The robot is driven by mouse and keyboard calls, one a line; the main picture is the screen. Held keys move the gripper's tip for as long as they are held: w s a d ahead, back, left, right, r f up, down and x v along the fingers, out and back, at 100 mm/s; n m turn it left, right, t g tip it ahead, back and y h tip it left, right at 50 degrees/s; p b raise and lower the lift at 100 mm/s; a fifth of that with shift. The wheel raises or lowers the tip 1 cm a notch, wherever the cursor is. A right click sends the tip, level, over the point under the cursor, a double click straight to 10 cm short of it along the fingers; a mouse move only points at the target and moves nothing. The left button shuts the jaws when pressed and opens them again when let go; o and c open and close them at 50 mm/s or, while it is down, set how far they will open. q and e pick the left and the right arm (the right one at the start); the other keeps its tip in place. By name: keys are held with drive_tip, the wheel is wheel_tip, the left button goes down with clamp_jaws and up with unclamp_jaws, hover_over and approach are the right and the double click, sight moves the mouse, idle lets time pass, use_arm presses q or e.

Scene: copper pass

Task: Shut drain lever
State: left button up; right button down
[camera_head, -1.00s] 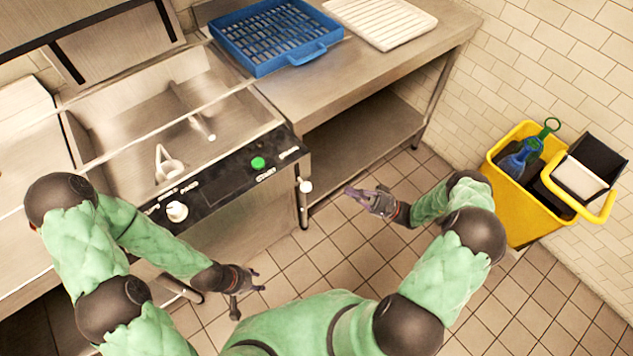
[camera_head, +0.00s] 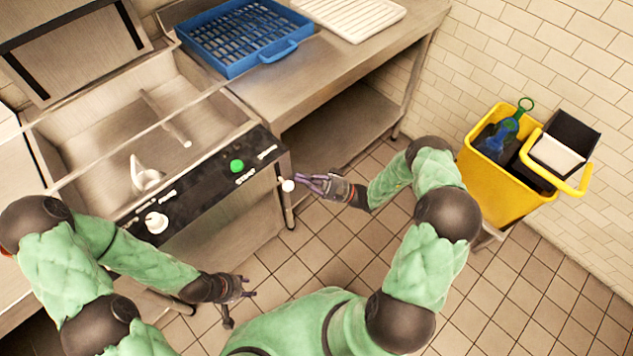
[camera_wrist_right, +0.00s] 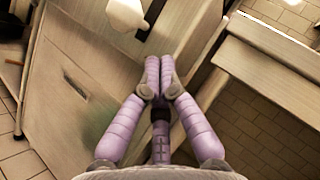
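In the right wrist view a white knob (camera_wrist_right: 127,14) shows at the top edge, left of the fingers. My right gripper (camera_head: 308,183) is just right of the knob, with its purple fingers pointing at it. A small gap to the knob seems to remain; contact is unclear. My left gripper (camera_head: 240,300) is open and empty, low in front of the unit.
A black control panel (camera_head: 205,195) with a white dial (camera_head: 156,222) and green button (camera_head: 237,165) runs along the unit's front. A steel table (camera_head: 350,60) carries a blue rack (camera_head: 235,35). A yellow bucket (camera_head: 490,185) stands at the right. The tiled floor (camera_head: 330,240) is clear.

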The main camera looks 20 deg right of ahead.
sight(280, 176)
drive_tip(key=shift+s+a+r, duration=0.25)
drive_tip(key=shift+a+r, duration=0.2)
drive_tip(key=shift+a, duration=0.1)
drive_tip(key=shift+s+a+r, duration=0.25)
drive_tip(key=shift+a+r, duration=0.15)
drive_tip(key=shift+a, duration=0.15)
wheel_tip(280, 176, up, 7)
drive_tip(key=p, duration=0.5)
drive_tip(key=shift+f, duration=0.25)
drive_tip(key=shift+d+f+b, duration=0.25)
drive_tip(key=shift+f+b, duration=0.05)
drive_tip(key=shift+b, duration=0.15)
drive_tip(key=d+f+b, duration=0.1)
drive_tip(key=w+d+f+b, duration=0.1)
drive_tip(key=d, duration=0.1)
drive_tip(key=shift+d+f, duration=0.1)
drive_tip(key=shift+d, duration=0.15)
drive_tip(key=p+v, duration=0.1)
drive_tip(key=v, duration=0.8)
